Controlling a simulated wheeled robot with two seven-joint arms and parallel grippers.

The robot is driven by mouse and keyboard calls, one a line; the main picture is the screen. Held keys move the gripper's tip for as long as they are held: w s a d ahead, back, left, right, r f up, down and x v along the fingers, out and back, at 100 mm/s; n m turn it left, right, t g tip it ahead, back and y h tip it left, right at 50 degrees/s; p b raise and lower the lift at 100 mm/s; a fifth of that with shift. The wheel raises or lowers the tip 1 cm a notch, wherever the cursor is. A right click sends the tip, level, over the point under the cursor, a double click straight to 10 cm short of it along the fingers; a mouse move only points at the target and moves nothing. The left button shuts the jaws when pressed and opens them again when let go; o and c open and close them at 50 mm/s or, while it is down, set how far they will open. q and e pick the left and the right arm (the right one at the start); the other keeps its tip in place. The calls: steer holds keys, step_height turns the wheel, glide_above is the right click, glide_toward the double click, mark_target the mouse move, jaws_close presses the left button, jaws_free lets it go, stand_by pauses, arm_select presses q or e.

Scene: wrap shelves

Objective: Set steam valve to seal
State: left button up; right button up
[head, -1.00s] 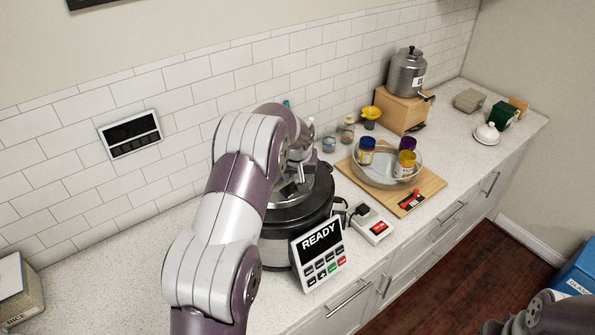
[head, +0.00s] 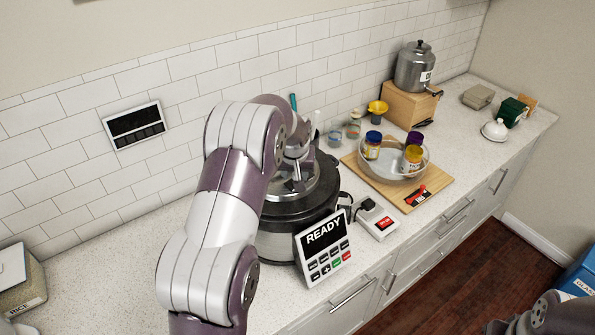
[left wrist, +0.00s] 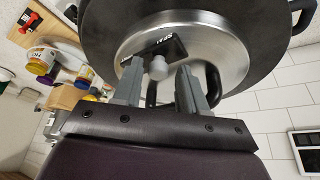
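The black and steel pressure cooker (head: 285,240) stands on the counter, its front panel (head: 323,250) reading READY. In the left wrist view its steel lid (left wrist: 222,52) fills the top. The steam valve shows there as a small grey knob (left wrist: 158,68) beside a black tag (left wrist: 165,48) with white lettering that I cannot read fully. My left gripper (left wrist: 160,88) is open, with one finger on each side of the knob and gaps visible between. In the head view my left gripper (head: 298,172) is over the lid and largely hides the valve. My right gripper is not in view.
A wooden board (head: 430,192) with a glass bowl (head: 382,173) of jars lies right of the cooker. A power switch box (head: 378,222) sits close beside it. A metal pot (head: 413,70) on a wooden block stands farther back.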

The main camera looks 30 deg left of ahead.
arm_select(q)
steer(key=shift+s+a+r, duration=0.1)
steer(key=shift+s, duration=0.1)
steer(key=shift+r, duration=0.1)
steer(key=b+v, duration=0.5)
steer(key=v, duration=0.7)
steer(key=shift+r, duration=0.2)
steer(key=shift+s, duration=0.2)
steer(key=s+d+f+m+g+h+b, duration=0.1)
steer(key=s+d+f+b, duration=0.3)
steer(key=s+f, duration=0.7)
steer(key=s+d+f+m+g+b, duration=0.1)
steer(key=s+d+f+m+b, duration=0.3)
steer(key=s+d+f, duration=0.5)
step_height(320, 180, down, 4)
steer(key=shift+s+r+g+h+b, duration=0.15)
steer(key=shift+s+g+h+b, duration=0.2)
steer(key=shift+s, duration=0.85)
